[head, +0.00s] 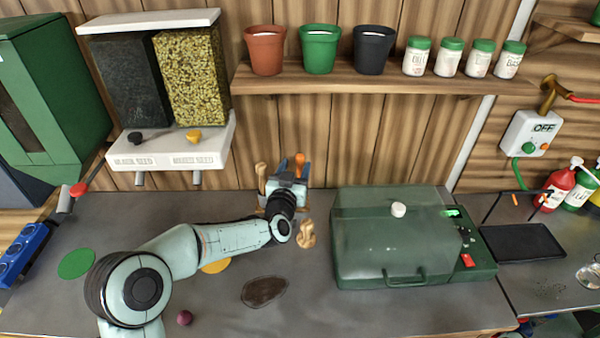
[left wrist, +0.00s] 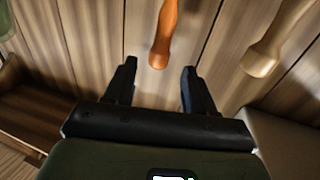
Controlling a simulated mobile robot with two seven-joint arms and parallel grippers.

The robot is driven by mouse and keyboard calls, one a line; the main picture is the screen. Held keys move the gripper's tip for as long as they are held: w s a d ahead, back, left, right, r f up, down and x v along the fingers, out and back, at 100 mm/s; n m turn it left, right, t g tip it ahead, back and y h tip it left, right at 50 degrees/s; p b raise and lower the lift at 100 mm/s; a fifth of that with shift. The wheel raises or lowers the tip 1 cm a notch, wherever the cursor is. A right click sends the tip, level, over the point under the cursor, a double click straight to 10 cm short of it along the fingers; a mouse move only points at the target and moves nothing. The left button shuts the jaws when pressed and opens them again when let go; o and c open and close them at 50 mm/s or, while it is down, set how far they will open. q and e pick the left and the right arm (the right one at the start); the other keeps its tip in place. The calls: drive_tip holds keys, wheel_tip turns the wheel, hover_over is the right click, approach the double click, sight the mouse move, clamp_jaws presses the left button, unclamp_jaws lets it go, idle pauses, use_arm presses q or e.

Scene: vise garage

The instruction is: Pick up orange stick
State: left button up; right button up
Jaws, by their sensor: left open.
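The orange stick (head: 299,159) stands upright at the back of the bench near the wooden wall, partly hidden behind my left gripper (head: 289,178). In the left wrist view the orange stick (left wrist: 164,36) appears just beyond the gap between the open fingers of my left gripper (left wrist: 158,72). The fingers are apart with nothing between them. A tan wooden stick (head: 261,170) stands to the left of the orange one; it also shows in the left wrist view (left wrist: 273,45). My right gripper is not in view.
A tan figure-like object (head: 307,234) stands close to the right of my left wrist. A green lidded machine (head: 393,270) stands farther right. A shelf (head: 330,80) with pots and jars is above. A dark patch (head: 264,292) lies on the bench (head: 225,310) in front.

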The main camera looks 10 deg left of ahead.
sight(299, 161)
use_arm(q)
drive_tip(key=w+p, duration=0.2)
drive_tip(key=w, duration=0.3)
drive_tip(key=shift+w+f, duration=0.1)
drive_tip(key=shift+w, duration=0.05)
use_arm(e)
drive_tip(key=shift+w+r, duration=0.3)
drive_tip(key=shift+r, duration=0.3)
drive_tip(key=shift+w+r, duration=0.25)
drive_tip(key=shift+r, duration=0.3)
use_arm(q)
clamp_jaws()
wheel_tip(299, 161, up, 10)
drive_tip(key=shift+p, duration=0.45)
drive_tip(key=c, duration=0.5)
unclamp_jaws()
drive_tip(key=shift+c, duration=0.2)
drive_tip(key=c, duration=0.4)
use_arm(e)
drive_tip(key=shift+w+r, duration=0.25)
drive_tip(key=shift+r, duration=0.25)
